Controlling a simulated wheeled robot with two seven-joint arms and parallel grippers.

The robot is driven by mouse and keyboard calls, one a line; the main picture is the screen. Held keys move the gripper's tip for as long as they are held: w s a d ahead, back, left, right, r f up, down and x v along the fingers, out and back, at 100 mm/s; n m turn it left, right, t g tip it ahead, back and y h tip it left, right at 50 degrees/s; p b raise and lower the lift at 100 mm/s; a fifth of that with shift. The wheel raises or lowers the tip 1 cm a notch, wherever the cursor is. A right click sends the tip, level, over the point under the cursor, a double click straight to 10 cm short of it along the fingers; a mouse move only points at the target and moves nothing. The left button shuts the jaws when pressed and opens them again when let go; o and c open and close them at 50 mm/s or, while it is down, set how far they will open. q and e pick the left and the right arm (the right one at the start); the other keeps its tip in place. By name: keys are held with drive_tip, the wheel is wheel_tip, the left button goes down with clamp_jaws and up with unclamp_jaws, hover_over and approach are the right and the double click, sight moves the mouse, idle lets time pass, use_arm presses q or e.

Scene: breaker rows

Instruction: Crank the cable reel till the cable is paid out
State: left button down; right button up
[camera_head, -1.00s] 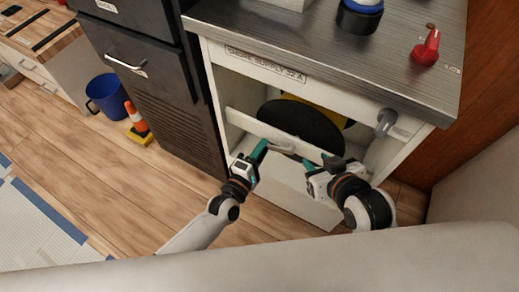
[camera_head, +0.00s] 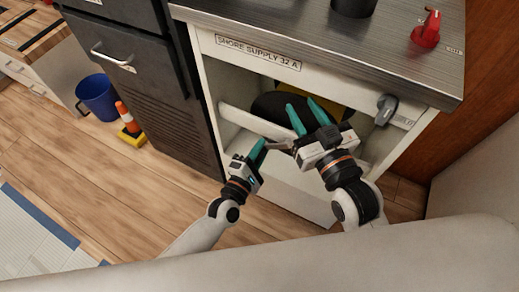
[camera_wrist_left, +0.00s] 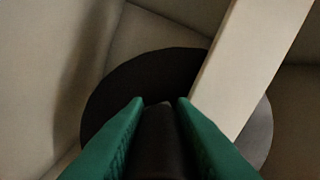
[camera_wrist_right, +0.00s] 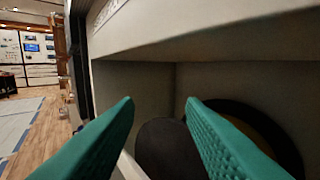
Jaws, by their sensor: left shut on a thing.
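The cable reel shows as a black disc (camera_head: 268,106) inside the open cabinet under the worktop, with a yellow part (camera_head: 336,112) behind it, partly hidden by my right gripper. The disc also fills the middle of the left wrist view (camera_wrist_left: 110,105). My left gripper (camera_head: 260,150) is at the front of the cabinet, shut on a dark rounded piece, seemingly the crank handle (camera_wrist_left: 160,135). My right gripper (camera_head: 308,112) is open, its green fingers apart and pointing into the cabinet. The right wrist view shows the reel disc (camera_wrist_right: 170,148) beyond its fingers.
A pale bar (camera_head: 245,122) crosses the cabinet opening. A grey handle (camera_head: 386,109) sits on the cabinet's right front, and a red switch (camera_head: 427,28) stands on the worktop (camera_head: 330,38).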

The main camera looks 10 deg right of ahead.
use_arm(q)
drive_tip(key=shift+s+f, duration=0.25)
drive_tip(key=shift+f, duration=0.05)
drive_tip(key=c, duration=1.3)
unclamp_jaws()
drive_tip(key=shift+d, duration=0.1)
drive_tip(key=shift+c, duration=0.2)
drive_tip(key=shift+o, duration=0.4)
drive_tip(key=shift+w+r, duration=0.1)
drive_tip(key=shift+r, duration=0.05)
drive_tip(key=shift+s+a+r, duration=0.1)
drive_tip(key=shift+s+a, duration=0.1)
drive_tip(key=shift+a, duration=0.05)
drive_tip(key=p+v, duration=0.2)
drive_tip(key=v, duration=0.9)
drive_tip(key=shift+s, duration=0.2)
use_arm(e)
wheel_tip(320, 180, down, 7)
drive_tip(key=s+d+g+h, duration=0.1)
drive_tip(key=s+g, duration=0.1)
drive_tip(key=g, duration=0.3)
drive_tip(key=shift+s+d+h, duration=0.2)
drive_tip(key=shift+d+h, duration=0.1)
drive_tip(key=shift+d, duration=0.1)
use_arm(q)
drive_tip(key=shift+a, duration=0.1)
